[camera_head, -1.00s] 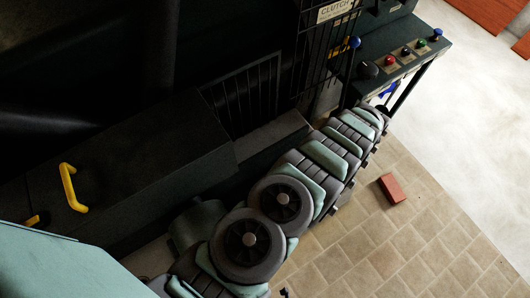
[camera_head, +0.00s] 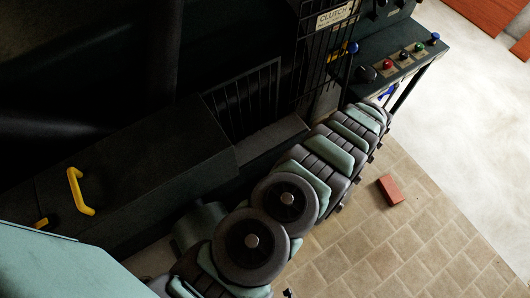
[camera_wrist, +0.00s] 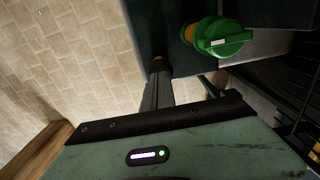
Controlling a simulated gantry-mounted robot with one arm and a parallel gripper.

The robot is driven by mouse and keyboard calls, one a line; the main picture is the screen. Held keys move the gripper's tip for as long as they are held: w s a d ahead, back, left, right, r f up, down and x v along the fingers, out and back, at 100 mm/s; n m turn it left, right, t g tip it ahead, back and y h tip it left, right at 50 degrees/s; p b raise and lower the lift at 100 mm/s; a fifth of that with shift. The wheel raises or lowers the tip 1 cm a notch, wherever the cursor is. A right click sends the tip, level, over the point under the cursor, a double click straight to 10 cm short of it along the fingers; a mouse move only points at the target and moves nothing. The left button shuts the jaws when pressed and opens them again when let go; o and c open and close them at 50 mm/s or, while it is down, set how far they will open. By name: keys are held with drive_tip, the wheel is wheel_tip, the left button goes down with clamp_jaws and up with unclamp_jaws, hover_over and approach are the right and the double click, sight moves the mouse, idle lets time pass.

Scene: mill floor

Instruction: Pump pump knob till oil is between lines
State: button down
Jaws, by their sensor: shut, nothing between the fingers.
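In the wrist view my gripper (camera_wrist: 158,66) is shut and empty, its dark fingers together. A large green knob (camera_wrist: 220,40) with a pale mark and an orange collar is up and to the right of the fingertips, apart from them in the picture. I cannot tell whether it is the pump knob. In the head view a blue knob (camera_head: 352,47) sits beside the guard, left of the control panel. No oil level or pair of lines can be made out. My gripper's fingers cannot be made out in the head view, where my arm reaches toward the panel.
The control panel (camera_head: 430,57) carries several coloured buttons. A wire guard (camera_head: 318,65) bears a CLUTCH sign (camera_head: 335,15). A yellow handle (camera_head: 78,190) is on the dark machine at left. A red brick (camera_head: 390,190) lies on the tiled floor (camera_head: 385,245), which is otherwise mostly open.

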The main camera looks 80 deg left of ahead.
drive_tip(key=shift+w+r+p, duration=0.1)
drive_tip(key=shift+r+p, duration=0.85)
drive_tip(key=shift+r, duration=0.5)
drive_tip(key=shift+r+p, duration=0.55)
drive_tip(key=shift+r, duration=0.5)
